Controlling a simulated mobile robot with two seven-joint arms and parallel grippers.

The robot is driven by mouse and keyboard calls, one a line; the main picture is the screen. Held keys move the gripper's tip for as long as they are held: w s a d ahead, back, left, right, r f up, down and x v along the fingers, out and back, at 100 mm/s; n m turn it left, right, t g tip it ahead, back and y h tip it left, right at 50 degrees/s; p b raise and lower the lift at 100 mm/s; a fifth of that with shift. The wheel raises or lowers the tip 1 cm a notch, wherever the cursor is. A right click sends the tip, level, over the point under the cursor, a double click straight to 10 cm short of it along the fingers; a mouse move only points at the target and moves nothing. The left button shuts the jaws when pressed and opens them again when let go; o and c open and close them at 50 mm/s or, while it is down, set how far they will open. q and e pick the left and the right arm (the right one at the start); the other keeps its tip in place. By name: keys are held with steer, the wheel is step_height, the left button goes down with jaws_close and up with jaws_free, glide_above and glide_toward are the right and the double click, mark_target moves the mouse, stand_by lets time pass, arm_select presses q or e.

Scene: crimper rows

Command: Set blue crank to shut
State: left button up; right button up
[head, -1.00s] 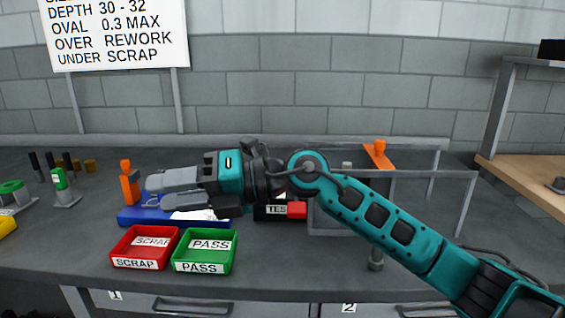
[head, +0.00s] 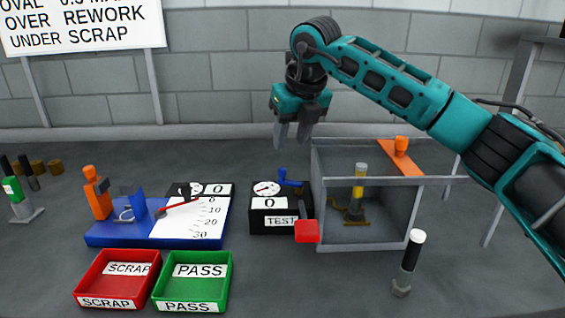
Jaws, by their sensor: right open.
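The blue crank (head: 284,177) is a small blue handle on top of the black TEST box (head: 262,226), just right of its round gauge. Its knob stands up at the left end and its arm runs right. My right gripper (head: 292,136) hangs fingers down, open and empty, above and behind the crank, apart from it. Whether the crank is open or shut cannot be told. My left gripper is not in view.
A clear-sided enclosure (head: 360,247) with an orange-knobbed bar (head: 400,147) on top and a red block (head: 307,232) in front stands right of the box. A blue gauge fixture (head: 120,236) is left. Red (head: 88,277) and green (head: 217,286) trays lie in front.

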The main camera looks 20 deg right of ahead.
mark_target(283, 168)
steer(key=x, duration=0.9)
steer(key=shift+a, duration=0.1)
steer(key=shift+c, duration=0.4)
jaws_close()
